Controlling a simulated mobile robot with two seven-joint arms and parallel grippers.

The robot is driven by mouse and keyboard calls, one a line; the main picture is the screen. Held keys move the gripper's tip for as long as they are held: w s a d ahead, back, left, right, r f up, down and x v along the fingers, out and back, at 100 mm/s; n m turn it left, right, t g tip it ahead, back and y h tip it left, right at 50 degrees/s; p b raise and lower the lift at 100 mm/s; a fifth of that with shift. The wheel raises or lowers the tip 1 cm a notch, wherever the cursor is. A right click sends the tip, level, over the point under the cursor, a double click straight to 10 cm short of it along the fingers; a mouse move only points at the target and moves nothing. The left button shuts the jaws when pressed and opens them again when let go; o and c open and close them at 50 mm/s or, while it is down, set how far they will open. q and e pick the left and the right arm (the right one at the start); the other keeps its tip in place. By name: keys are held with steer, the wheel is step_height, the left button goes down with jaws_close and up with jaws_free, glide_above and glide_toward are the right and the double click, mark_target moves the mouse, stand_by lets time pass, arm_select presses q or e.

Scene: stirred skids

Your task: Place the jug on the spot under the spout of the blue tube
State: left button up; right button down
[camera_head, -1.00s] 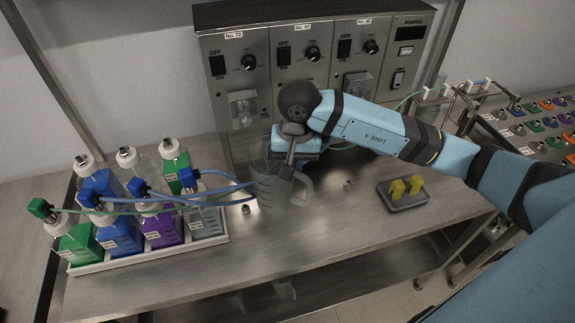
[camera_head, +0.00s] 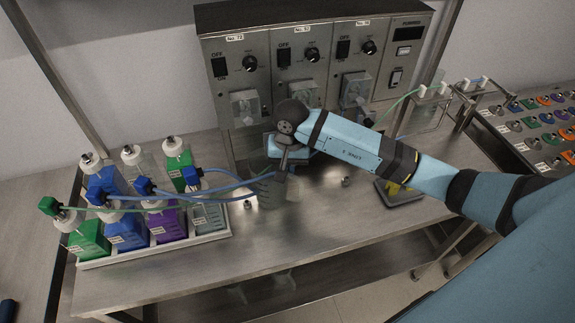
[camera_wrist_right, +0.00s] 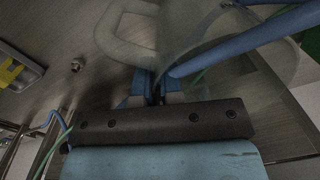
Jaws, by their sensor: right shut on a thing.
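The clear jug (camera_head: 271,193) is at the left-middle of the bench in the head view, seemingly upright at or just above the steel top; I cannot tell if it touches. My right gripper (camera_head: 283,168) is shut on it from behind. In the right wrist view the fingers (camera_wrist_right: 157,88) grip the jug (camera_wrist_right: 185,35), which looks see-through and large. The blue tube (camera_head: 215,190) runs from the bottles to the jug, its end seeming to lie over or beside the jug's rim. The spot under its spout is hidden or unclear. My left gripper is not in view.
A white tray (camera_head: 160,250) of several coloured bottles stands left of the jug. A switch panel (camera_head: 320,65) stands behind. A grey holder with yellow pieces (camera_head: 392,188) lies right, partly behind my arm. The bench front is clear.

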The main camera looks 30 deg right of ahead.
steer(key=shift+f, duration=0.15)
steer(key=c, duration=1.3)
jaws_free()
